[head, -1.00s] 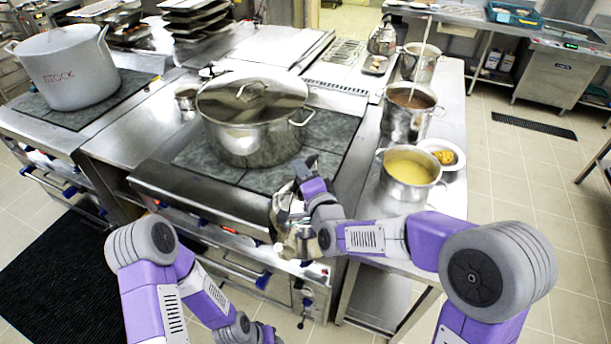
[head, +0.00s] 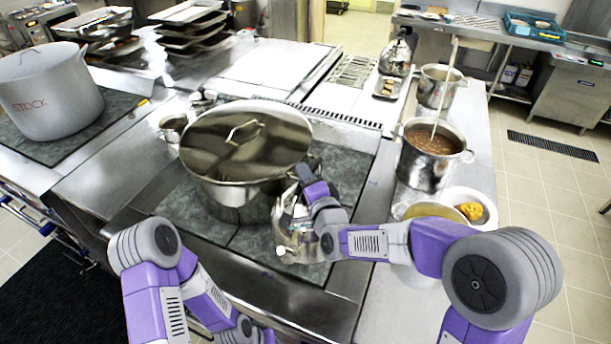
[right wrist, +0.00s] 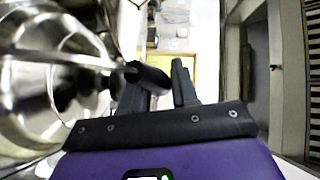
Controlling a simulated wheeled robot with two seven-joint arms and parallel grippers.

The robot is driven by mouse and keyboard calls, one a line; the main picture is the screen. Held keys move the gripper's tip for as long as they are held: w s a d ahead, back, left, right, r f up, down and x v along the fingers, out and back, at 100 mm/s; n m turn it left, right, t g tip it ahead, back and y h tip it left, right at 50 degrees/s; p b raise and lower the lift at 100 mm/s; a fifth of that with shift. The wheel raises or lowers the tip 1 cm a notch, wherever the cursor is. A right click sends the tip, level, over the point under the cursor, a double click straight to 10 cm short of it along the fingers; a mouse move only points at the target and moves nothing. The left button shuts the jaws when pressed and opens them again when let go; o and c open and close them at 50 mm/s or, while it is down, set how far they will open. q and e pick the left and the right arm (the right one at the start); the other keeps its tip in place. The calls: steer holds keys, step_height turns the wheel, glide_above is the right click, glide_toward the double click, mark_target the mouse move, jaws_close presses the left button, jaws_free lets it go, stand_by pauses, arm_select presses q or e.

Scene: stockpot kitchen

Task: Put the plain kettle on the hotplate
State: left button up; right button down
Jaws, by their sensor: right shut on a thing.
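A shiny steel kettle (head: 292,232) hangs from my right gripper (head: 308,178), in front of the big lidded pot in the head view. In the right wrist view its black handle (right wrist: 150,76) lies at the fingers of my right gripper (right wrist: 160,88), and its blurred steel body (right wrist: 40,100) fills the left side. The dark hotplate (head: 240,238) is behind and below the kettle. The kettle overlaps its front right part in the picture. I cannot tell whether its base touches. My left arm is low at the left; its gripper is out of view.
A big lidded pot (head: 245,150) stands on the hotplate close to the kettle. A STOCK pot (head: 45,100) is on another dark plate at left. At right stand a pot of brown soup (head: 428,165), a pot of yellow soup and a plate (head: 488,212). Another kettle (head: 396,58) is at the back.

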mark_target(303, 214)
steer(key=shift+s+f+b, duration=0.15)
steer(key=shift+f+b, duration=0.25)
steer(key=shift+f, duration=0.25)
steer(key=shift+f+b, duration=0.85)
steer(key=shift+f, duration=1.45)
steer(key=shift+f+b, duration=0.55)
steer(key=shift+b, duration=0.15)
